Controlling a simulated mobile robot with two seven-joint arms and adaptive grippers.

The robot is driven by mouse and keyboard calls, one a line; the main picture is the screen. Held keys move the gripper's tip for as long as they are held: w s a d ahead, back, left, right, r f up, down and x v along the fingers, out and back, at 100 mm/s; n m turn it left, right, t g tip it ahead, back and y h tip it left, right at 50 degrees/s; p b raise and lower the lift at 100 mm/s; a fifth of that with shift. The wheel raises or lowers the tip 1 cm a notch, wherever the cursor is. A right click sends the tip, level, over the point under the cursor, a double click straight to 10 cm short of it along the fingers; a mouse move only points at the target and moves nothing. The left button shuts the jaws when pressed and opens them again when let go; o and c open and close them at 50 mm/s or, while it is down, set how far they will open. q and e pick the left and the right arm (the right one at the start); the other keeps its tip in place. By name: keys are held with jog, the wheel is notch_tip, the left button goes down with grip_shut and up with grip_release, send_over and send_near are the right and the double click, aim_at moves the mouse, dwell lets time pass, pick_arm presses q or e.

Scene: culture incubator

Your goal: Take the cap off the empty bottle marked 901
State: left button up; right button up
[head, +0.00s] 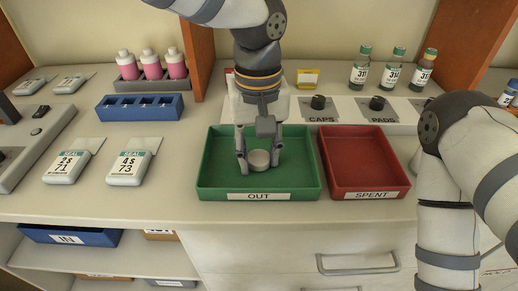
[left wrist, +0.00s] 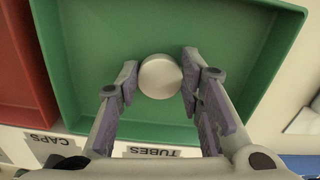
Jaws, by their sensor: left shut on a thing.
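My left gripper (head: 258,158) is low over the green tray marked OUT (head: 210,180), with its fingers pointing down. It is shut on a round, pale grey-white cap-like thing (head: 259,161). In the left wrist view the round top (left wrist: 160,76) sits between the two fingertips (left wrist: 158,82), over the green tray floor. I cannot tell whether it touches the floor or whether a bottle is under it. No marking 901 is readable in either view. My right arm is at the right, with its gripper out of the picture.
A red tray marked SPENT (head: 365,187) adjoins on the right. Several pink bottles (head: 151,64) stand in a grey rack, behind a blue rack (head: 140,107). Two sealed packs (head: 129,168) lie left. Small labelled bottles (head: 391,69) stand at the back right, behind the CAPS and PADS holders.

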pick_arm(q)
jog(key=o, duration=1.3)
jog(key=shift+f, duration=0.1)
